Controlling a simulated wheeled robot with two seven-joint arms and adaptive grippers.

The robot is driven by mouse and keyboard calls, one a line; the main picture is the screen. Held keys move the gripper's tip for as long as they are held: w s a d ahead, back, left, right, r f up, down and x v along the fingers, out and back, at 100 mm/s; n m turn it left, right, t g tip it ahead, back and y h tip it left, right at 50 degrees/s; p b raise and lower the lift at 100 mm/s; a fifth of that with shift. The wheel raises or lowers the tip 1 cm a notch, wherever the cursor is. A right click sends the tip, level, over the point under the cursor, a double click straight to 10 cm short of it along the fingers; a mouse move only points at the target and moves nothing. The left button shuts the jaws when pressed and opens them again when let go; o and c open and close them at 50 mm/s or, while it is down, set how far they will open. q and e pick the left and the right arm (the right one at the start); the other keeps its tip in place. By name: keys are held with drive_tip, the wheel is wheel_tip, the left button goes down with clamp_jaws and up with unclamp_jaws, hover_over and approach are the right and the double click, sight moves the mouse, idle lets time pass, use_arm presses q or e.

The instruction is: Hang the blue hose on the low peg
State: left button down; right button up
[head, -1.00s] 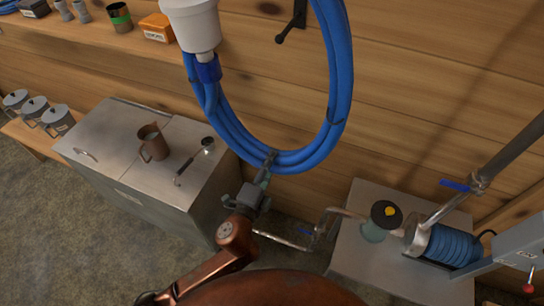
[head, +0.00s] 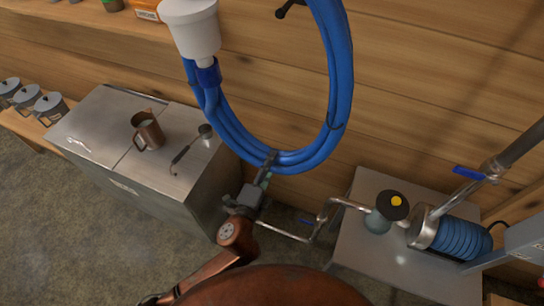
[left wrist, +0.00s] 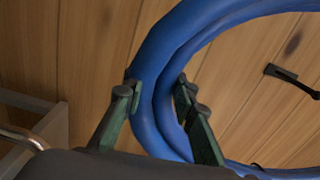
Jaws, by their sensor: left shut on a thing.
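The blue hose (head: 337,95) is a large coil that fills the upper middle of the head view, with a white cup-shaped end piece (head: 193,32) at its upper left. My left gripper (head: 270,164) is shut on the bottom of the coil and holds it up in front of the plank wall. In the left wrist view the green fingers (left wrist: 158,92) sit on either side of the hose (left wrist: 155,110). A black peg (head: 287,10) on the wall shows inside the loop near the top edge; it also shows in the left wrist view (left wrist: 290,78). My right gripper is not in view.
A steel cabinet (head: 110,185) at left bears a copper mug (head: 147,131) and a ladle (head: 190,150). A metal box (head: 385,262) with pipes and a ribbed blue coil (head: 458,240) stands at right. Grey lidded pots (head: 48,107) stand at far left.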

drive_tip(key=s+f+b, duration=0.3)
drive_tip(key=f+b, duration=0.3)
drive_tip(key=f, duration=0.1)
use_arm(q)
wheel_tip(320, 180, down, 12)
drive_tip(key=b, duration=0.2)
drive_tip(key=shift+s+f, duration=0.15)
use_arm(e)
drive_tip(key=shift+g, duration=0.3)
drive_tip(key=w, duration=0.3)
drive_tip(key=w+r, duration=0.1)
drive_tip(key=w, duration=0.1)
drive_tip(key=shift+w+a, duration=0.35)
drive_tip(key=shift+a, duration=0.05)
use_arm(q)
drive_tip(key=x, duration=0.6)
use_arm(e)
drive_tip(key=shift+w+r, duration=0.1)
use_arm(q)
drive_tip(key=shift+f, duration=0.1)
